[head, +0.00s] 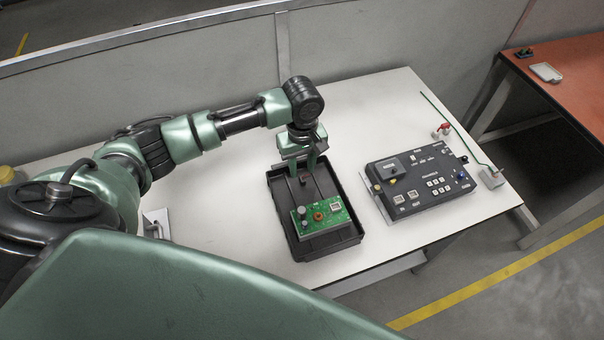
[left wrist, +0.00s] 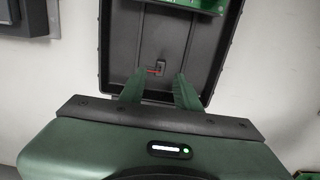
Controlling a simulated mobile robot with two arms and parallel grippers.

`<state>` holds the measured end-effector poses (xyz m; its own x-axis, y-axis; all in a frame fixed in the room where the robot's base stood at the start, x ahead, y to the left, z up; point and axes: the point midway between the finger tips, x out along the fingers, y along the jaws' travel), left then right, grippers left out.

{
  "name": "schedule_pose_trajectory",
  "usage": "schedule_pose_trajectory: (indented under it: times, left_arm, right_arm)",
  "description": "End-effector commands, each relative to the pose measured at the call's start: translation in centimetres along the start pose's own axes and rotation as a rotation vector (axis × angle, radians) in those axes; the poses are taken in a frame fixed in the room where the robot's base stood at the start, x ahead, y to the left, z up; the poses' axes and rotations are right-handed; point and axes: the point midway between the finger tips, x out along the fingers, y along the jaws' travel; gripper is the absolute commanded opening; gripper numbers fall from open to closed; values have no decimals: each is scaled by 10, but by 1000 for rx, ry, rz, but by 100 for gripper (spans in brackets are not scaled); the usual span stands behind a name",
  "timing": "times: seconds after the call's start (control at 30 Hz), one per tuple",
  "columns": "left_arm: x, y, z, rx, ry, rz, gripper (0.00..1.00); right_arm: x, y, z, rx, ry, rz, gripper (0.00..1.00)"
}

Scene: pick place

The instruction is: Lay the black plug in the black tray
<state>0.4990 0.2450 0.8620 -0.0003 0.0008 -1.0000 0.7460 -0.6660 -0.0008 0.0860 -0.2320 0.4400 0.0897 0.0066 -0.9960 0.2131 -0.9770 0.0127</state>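The black tray (head: 347,239) stands on the white table and also shows in the left wrist view (left wrist: 216,45). My left gripper (head: 303,170) points down over the far part of the tray. In the left wrist view its two green fingers (left wrist: 159,84) are spread apart, with nothing between the tips. A small dark plug-like piece with a red bit (left wrist: 160,67) appears on the tray floor just beyond the fingertips. It also shows small and dark below the gripper in the head view (head: 305,181). My right gripper is not in view.
A green circuit board (head: 322,215) lies in the near part of the tray. A dark control box (head: 421,181) stands right of the tray, with a green cable (head: 457,129) behind it. An orange table (head: 565,75) holds a small white tray (head: 546,72) and a dark item (head: 524,53).

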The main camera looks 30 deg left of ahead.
Motion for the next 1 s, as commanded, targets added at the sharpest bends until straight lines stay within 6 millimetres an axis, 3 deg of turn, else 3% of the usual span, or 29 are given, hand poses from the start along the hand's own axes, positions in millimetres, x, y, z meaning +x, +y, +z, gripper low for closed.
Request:
schedule_pose_trajectory:
  times: [0.2,0.4,0.6,1.0]
  left_arm:
    - [-50,1,0,1,2,4,33]
    - [-79,1,0,-1,1,3,33]
    - [-88,0,0,0,0,0,33]
    - [-88,0,0,-1,0,0,33]
  right_arm:
    - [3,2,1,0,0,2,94]
    - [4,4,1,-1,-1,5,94]
    - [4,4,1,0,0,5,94]
    - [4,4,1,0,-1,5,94]
